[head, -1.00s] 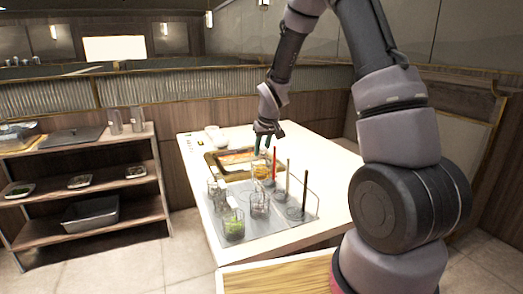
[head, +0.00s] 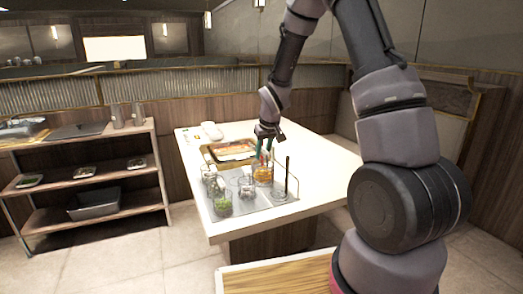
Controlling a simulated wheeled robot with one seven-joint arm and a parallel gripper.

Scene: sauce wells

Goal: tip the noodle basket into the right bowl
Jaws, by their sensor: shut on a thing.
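My gripper (head: 265,150) is above the far right part of the grey insert on the table. No bowl can be told apart clearly in this view.
A basket with green contents (head: 222,206) and one with pale contents (head: 246,187) stand close to the left. A dark upright handle (head: 287,172) stands to the right. Behind is a tray of reddish food (head: 232,152). The table's right side (head: 325,165) is clear.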

